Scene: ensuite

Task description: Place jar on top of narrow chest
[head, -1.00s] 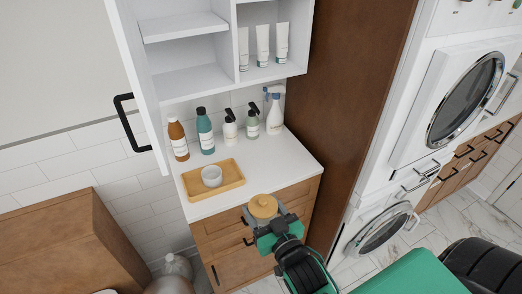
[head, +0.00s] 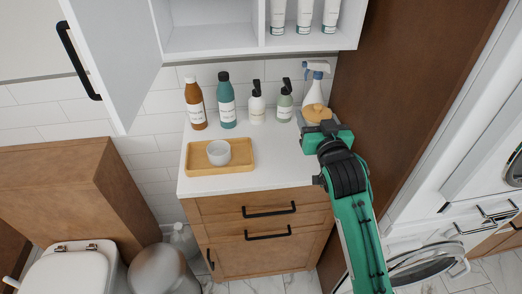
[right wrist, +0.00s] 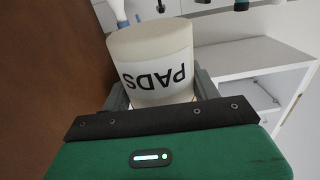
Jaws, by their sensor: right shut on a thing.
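The jar shows its round wooden lid (head: 317,113) in the head view. In the right wrist view its pale body (right wrist: 150,60) carries the word PADS upside down, and its lid is hidden there. My right gripper (head: 320,128) is shut on the jar, with a finger on each side of it. The narrow chest is a wooden drawer chest with a white top (head: 272,172). The jar is over the right part of this top, in front of the spray bottle. I cannot tell whether it touches the top. My left gripper is not in view.
A wooden tray (head: 240,164) with a grey cup (head: 218,152) stands on the chest's left part. Several bottles line its back, including a spray bottle (head: 313,88). An open white wall cabinet (head: 205,35) hangs above. A tall brown panel (head: 400,70) stands close at right.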

